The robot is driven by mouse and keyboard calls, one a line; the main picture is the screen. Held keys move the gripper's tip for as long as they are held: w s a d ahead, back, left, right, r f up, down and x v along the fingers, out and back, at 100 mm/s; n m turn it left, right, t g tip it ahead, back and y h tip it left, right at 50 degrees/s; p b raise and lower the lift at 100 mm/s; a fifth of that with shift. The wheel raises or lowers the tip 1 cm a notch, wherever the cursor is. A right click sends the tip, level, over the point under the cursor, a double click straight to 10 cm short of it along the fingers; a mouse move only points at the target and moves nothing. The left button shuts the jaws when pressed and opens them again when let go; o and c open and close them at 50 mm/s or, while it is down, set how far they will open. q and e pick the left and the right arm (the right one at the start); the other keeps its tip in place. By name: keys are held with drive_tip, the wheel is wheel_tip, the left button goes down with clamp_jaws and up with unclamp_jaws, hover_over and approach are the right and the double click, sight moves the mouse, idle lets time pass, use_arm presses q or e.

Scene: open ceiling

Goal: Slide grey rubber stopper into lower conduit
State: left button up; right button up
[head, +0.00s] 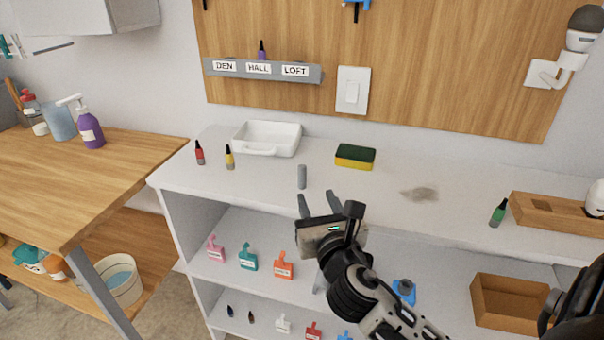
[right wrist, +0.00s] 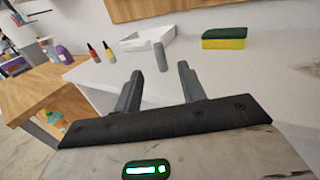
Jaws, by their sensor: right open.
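A small grey cylinder, which looks like the grey rubber stopper (head: 302,176), stands upright on the white counter near its front edge. It also shows in the right wrist view (right wrist: 160,56), just beyond the gap between my fingertips. My right gripper (head: 318,199) is open and empty, at the counter's front edge, apart from the stopper. Its two fingers also show in the right wrist view (right wrist: 158,74). I cannot make out a lower conduit in either view. My left gripper is not in view.
On the white counter (head: 365,200) are a white tray (head: 268,152), a red bottle (head: 200,153), a yellow bottle (head: 230,158), a sponge (head: 355,156) and a green bottle (head: 498,213). A brown stain (head: 420,194) marks the right. Shelves below hold several small bottles.

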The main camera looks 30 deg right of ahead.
sight(303, 172)
drive_tip(key=x, duration=1.2)
drive_tip(key=shift+a+f+p, duration=0.15)
drive_tip(key=shift+a+p, duration=0.05)
drive_tip(key=shift+p, duration=0.15)
clamp_jaws()
